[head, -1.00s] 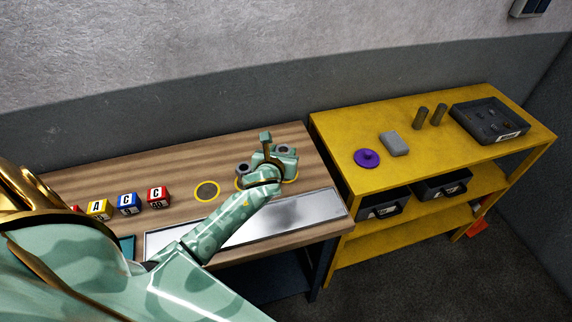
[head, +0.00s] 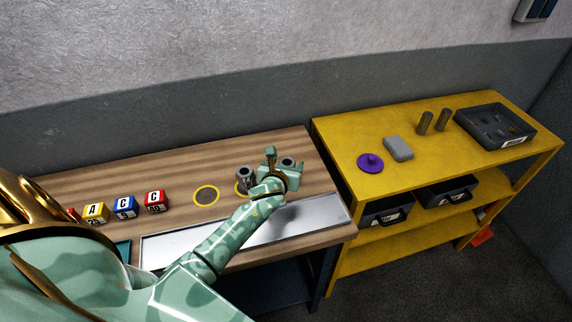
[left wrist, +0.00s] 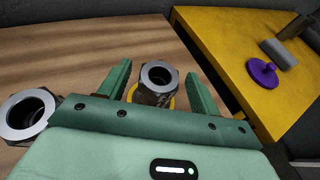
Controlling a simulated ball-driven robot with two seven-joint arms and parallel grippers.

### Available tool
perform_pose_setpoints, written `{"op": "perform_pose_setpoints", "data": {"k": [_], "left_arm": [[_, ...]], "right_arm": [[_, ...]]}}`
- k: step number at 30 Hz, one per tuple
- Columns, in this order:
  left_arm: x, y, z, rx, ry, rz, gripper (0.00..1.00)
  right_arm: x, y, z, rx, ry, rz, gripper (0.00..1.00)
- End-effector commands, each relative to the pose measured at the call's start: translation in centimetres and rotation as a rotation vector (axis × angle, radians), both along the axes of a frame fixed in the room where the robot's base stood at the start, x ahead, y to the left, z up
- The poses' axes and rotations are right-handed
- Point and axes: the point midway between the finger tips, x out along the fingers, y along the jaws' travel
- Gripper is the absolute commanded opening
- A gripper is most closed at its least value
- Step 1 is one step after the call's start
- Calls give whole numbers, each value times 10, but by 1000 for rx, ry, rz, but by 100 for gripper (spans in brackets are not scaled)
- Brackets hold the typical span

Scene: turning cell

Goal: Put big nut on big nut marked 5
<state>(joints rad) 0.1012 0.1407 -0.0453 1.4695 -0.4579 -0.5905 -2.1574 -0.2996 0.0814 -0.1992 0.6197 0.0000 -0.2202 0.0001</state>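Two big grey steel nuts stand on the wooden bench. One nut (head: 245,176) is left of my left gripper; it is also at the left edge of the left wrist view (left wrist: 27,112). The other nut (head: 288,162) is at the gripper, partly hidden by it in the head view. In the left wrist view this nut (left wrist: 157,82) stands over a yellow ring, between the two green fingers. My left gripper (head: 281,166) is open, with visible gaps beside the nut. The number on either nut is not readable. My right gripper is out of view.
Lettered blocks (head: 124,206) stand at the bench's left. A yellow-rimmed disc (head: 206,195) is left of the nuts, and a metal tray (head: 310,214) lies along the front. The yellow shelf (head: 345,140) at right holds a purple knob (head: 370,163), grey block, cylinders and dark tray.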

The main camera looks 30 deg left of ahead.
Motion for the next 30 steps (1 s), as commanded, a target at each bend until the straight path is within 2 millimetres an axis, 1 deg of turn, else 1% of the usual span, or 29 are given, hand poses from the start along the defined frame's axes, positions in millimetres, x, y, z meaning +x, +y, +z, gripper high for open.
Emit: {"op": "perform_pose_setpoints", "data": {"k": [6, 8, 11, 18, 21, 24, 27, 30], "left_arm": [[0, 0, 2, -1, 0, 0, 63], [-4, -1, 4, 1, 1, 0, 63], [-18, -6, 11, 1, 1, -2, 63], [-68, -24, 34, 1, 2, -1, 63], [-85, -29, 41, 0, 0, 0, 63], [-97, -34, 45, 2, 1, -1, 63], [-103, -36, 48, 0, 0, 0, 63], [-105, -37, 49, -1, 0, 1, 63]], "right_arm": [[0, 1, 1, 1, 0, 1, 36], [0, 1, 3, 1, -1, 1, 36], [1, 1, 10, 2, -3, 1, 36], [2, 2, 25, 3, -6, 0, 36], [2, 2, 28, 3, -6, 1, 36], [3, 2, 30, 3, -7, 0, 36], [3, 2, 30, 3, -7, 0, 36], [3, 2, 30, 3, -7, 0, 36]]}}
